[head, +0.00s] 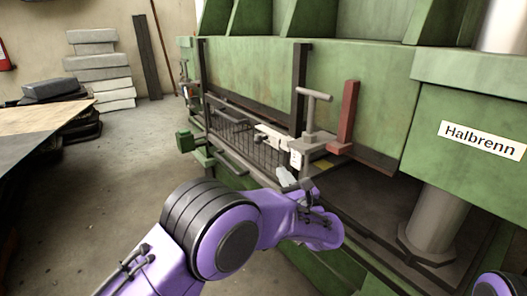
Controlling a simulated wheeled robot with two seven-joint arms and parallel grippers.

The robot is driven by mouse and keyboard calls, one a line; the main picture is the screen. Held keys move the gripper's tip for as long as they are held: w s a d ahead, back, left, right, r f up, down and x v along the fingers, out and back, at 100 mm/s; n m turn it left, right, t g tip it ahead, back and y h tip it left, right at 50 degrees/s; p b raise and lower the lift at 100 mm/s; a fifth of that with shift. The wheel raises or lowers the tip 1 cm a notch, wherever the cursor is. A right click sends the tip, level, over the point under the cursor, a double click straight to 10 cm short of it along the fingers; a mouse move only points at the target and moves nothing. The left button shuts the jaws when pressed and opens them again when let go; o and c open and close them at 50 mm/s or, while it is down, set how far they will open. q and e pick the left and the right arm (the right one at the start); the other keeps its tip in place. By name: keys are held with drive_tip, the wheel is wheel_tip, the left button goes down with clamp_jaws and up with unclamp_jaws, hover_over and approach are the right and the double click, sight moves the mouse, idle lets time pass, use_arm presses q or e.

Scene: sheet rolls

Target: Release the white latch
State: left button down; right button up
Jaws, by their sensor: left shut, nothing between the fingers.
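The white latch (273,136) is on the front of the green machine, next to a grey T-shaped handle (313,115) and a dark red upright bar (348,113). My left arm comes in from the lower left. Its gripper (287,178) is shut and empty, just below the latch in the picture. The arm's wrist hides part of the gripper, and I cannot tell whether it touches anything. Only a small purple part of my right arm shows in the bottom right corner; its gripper is out of view.
The green machine (380,70) with a "Halbrenn" label (482,140) fills the right side. A wire-mesh guard (245,139) is left of the latch. A thick metal column (436,222) stands at the right. A table (35,125) is at the left; the floor between is clear.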

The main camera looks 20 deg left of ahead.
sight(257, 144)
use_arm(q)
drive_tip(key=b+x, duration=0.1)
drive_tip(key=x, duration=1.2)
drive_tip(key=shift+w+a, duration=0.15)
drive_tip(key=shift+w, duration=0.1)
drive_tip(key=shift+b, duration=0.3)
drive_tip(key=w+a, duration=0.1)
drive_tip(key=a, duration=0.1)
drive_tip(key=w+a+b, duration=0.1)
drive_tip(key=shift+w+a+b, duration=0.3)
drive_tip(key=shift+w+a, duration=0.05)
drive_tip(key=shift+a+r, duration=0.15)
drive_tip(key=shift+r, duration=0.05)
